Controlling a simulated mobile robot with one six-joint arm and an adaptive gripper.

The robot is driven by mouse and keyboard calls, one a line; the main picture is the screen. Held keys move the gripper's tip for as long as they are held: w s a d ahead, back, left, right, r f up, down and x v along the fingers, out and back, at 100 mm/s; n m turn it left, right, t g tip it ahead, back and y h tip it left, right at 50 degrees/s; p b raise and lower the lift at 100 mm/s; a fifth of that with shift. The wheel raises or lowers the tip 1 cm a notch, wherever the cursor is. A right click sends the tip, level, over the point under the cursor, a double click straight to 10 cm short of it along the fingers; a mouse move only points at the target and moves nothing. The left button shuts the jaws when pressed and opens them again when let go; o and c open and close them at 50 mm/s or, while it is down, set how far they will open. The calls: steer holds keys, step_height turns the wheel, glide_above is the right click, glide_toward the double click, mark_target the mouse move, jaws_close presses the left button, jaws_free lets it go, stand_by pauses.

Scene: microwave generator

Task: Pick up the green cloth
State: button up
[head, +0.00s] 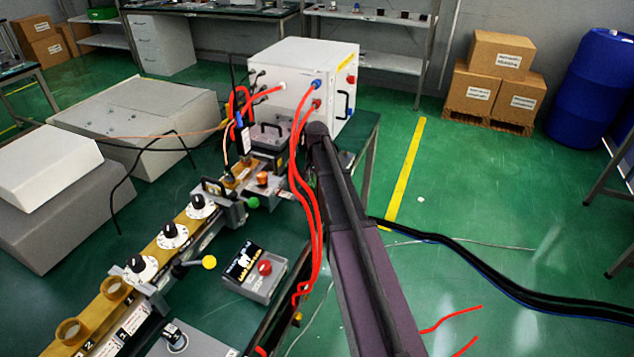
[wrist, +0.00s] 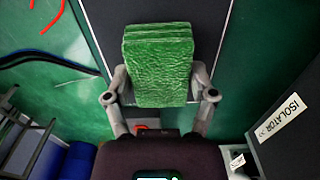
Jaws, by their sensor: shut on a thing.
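The green cloth (wrist: 158,62) is a folded, wrinkled block with visible layers along its far edge, in the upper middle of the wrist view. My gripper (wrist: 160,84) has one grey finger on each side of it and is shut on it. A dark surface lies behind the cloth; I cannot tell whether the cloth touches it. In the head view my arm runs through the middle, and neither the cloth nor the gripper can be made out there.
A white box (head: 300,75) with red cables stands beyond my arm. A control box with a red button (head: 255,272) and a waveguide bench with dials (head: 172,236) are at left. An ISOLATOR label (wrist: 282,117) is at right in the wrist view.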

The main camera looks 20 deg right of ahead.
steer(key=shift+r+p, duration=4.6)
steer(key=shift+r, duration=0.15)
steer(key=shift+o, duration=1.2)
steer(key=c, duration=0.3)
steer(key=shift+c, duration=0.2)
steer(key=shift+s, duration=0.1)
